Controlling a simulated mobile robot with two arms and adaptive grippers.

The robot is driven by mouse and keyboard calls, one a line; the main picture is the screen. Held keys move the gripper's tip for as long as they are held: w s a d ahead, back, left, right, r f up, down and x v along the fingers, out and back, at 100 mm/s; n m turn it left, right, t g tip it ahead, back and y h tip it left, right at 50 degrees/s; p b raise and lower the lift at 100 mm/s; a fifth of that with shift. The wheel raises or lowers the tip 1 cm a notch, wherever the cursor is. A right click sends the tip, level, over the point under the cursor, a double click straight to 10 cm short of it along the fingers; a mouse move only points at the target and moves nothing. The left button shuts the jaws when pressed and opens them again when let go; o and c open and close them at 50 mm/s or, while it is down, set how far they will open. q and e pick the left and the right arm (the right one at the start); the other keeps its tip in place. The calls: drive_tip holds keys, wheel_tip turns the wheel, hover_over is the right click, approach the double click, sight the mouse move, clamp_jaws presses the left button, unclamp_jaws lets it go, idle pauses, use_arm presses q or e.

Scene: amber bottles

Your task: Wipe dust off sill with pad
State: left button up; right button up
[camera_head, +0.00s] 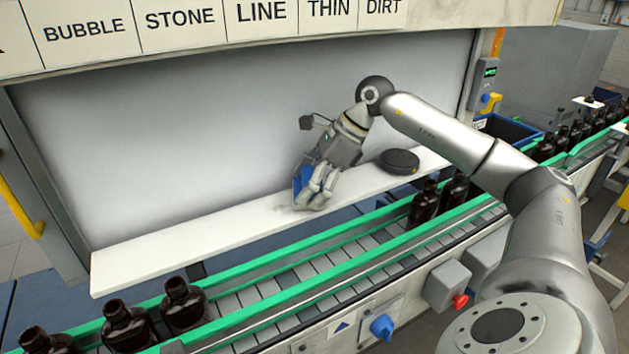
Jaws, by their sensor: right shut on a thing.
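The white sill (180,242) runs along the foot of a pale backlit panel, behind the conveyor. My right gripper (313,192) is over the middle of the sill, fingers pointing down, shut on a blue pad (302,181). The pad is partly hidden by the fingers and appears to be at the sill's surface; I cannot tell if it touches. A faint grey dust smudge (284,208) shows on the sill just left of the fingers. My left gripper is not in view.
A dark round puck-like object (399,161) lies on the sill right of my gripper. Amber bottles (184,305) stand on the green-railed conveyor (290,262) in front, with more bottles (424,203) at right. A red button box (447,286) is at the front.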

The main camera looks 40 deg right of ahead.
sight(274, 207)
drive_tip(key=shift+w+a+f+p, duration=0.1)
drive_tip(key=shift+w+a+p, duration=0.15)
drive_tip(key=shift+a, duration=0.7)
drive_tip(key=shift+w+a+p, duration=0.2)
drive_tip(key=shift+a+p, duration=0.05)
drive_tip(key=shift+a, duration=0.7)
drive_tip(key=shift+w+a+f+p, duration=0.1)
drive_tip(key=shift+w+a+p, duration=0.15)
drive_tip(key=shift+a, duration=0.7)
drive_tip(key=shift+a+r+p, duration=0.1)
drive_tip(key=shift+a+p, duration=0.25)
drive_tip(key=shift+a, duration=0.45)
drive_tip(key=shift+w+a, duration=0.2)
drive_tip(key=shift+a, duration=0.3)
drive_tip(key=shift+w+a, duration=0.15)
drive_tip(key=shift+a, duration=0.3)
drive_tip(key=shift+r+p, duration=0.1)
drive_tip(key=shift+p, duration=0.2)
drive_tip(key=shift+d+r+p, duration=0.1)
drive_tip(key=shift+r+p, duration=1.9)
drive_tip(key=shift+r, duration=1)
drive_tip(key=shift+r, duration=0.1)
